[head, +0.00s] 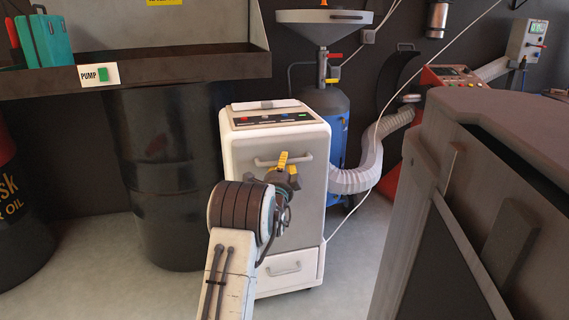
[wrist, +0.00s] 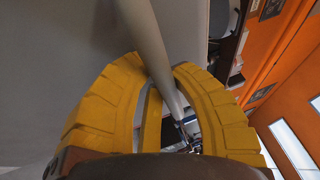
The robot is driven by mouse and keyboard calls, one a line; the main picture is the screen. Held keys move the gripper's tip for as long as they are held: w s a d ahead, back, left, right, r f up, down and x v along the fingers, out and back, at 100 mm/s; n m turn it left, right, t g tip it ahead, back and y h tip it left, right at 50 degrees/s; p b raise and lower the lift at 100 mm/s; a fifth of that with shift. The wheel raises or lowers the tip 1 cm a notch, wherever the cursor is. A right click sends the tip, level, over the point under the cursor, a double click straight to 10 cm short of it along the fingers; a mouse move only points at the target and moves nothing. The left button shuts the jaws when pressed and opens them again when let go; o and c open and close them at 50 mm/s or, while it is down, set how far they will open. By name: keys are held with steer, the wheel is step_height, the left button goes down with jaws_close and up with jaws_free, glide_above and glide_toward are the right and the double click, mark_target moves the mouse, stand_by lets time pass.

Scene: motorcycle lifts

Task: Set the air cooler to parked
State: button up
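The air cooler (head: 303,190) is a white and grey box on small wheels, upright on the floor in the middle of the head view. It has a control panel on top, a bar handle (head: 262,163) high on its front and a second handle (head: 285,270) low down. My gripper (head: 287,160), with yellow fingers, is at the right part of the upper handle. In the wrist view, the grey handle bar (wrist: 148,35) passes between the fingertips (wrist: 162,72), which appear to touch it on both sides. My arm hides part of the cooler's lower front.
A black drum (head: 165,180) stands left of the cooler under a workbench shelf (head: 190,70). A blue tank (head: 338,115) with a funnel and a white ribbed hose (head: 360,178) are behind right. A large grey cabinet-like body (head: 470,190) fills the right. Floor shows at left front.

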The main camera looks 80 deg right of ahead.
steer(key=o, duration=0.6)
steer(key=shift+a, duration=0.1)
steer(key=a+f, duration=0.2)
steer(key=a, duration=0.9)
steer(key=shift+a, duration=0.4)
stand_by(0.5)
